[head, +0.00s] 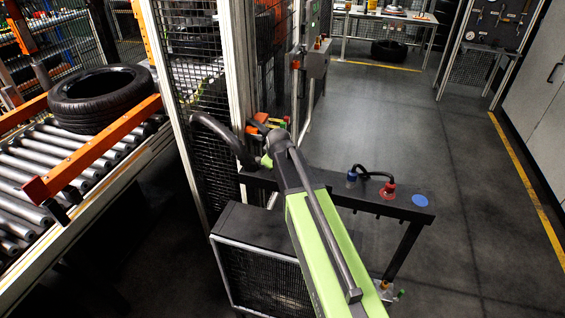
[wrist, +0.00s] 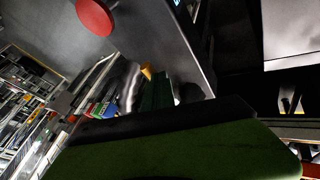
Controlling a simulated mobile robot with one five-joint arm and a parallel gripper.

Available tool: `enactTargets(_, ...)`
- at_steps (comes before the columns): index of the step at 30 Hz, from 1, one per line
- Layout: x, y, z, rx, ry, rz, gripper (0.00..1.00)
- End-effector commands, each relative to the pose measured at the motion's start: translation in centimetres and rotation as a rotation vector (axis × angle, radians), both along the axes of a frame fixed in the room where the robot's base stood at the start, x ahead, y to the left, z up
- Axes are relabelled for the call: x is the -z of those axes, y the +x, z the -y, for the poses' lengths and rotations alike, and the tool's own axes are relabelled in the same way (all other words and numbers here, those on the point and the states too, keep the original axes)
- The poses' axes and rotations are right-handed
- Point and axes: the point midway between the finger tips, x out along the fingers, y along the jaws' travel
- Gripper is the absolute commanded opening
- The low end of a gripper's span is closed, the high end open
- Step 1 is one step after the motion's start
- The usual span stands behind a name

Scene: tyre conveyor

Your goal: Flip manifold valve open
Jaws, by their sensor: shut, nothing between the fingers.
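The manifold appears to be the small cluster of orange, red, yellow and green parts (head: 268,123) by the cage post at the far end of the black beam. Its valve handle is too small to tell open from closed. My green arm reaches up to this end of the beam in the head view. My gripper (head: 262,160) is shut and empty there, mostly hidden by my own wrist; I cannot tell whether it touches the valve. In the dark wrist view, a yellow tip (wrist: 146,72) shows beyond a dark green upright part, with a red disc (wrist: 95,15) at the top.
The black beam (head: 320,192) carries a blue fitting, a red fitting (head: 388,188) with a looped hose, and a blue disc (head: 420,201). A mesh cage (head: 195,75) and a roller conveyor with a tyre (head: 103,98) stand at left. The floor at right is clear.

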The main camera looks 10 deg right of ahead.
Motion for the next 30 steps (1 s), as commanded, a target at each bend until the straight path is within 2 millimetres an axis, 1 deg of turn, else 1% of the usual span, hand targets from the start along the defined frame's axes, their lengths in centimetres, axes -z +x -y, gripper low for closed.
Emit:
enactTargets(7,0.0,0.0,0.1,0.002,-0.001,0.0,0.0)
enactTargets(11,-0.2,-0.4,-0.2,0.002,-0.001,0.0,0.0)
enactTargets(14,-0.4,-1.1,-0.6,0.002,-0.001,0.0,0.0)
enactTargets(18,-1.0,-2.7,-1.9,0.0,0.0,0.0,0.0)
enactTargets(19,-1.6,-3.1,-2.1,0.001,0.001,0.0,0.0)
enactTargets(21,-3.8,-4.1,-1.8,0.001,0.0,0.001,0.0)
enactTargets(24,-6.0,-5.5,-1.7,0.001,0.001,0.0,0.0)
enactTargets(27,-7.9,-6.8,-1.5,0.0,0.0,0.0,0.0)
enactTargets(30,-9.0,-7.7,-1.4,0.0,0.0,0.0,0.0)
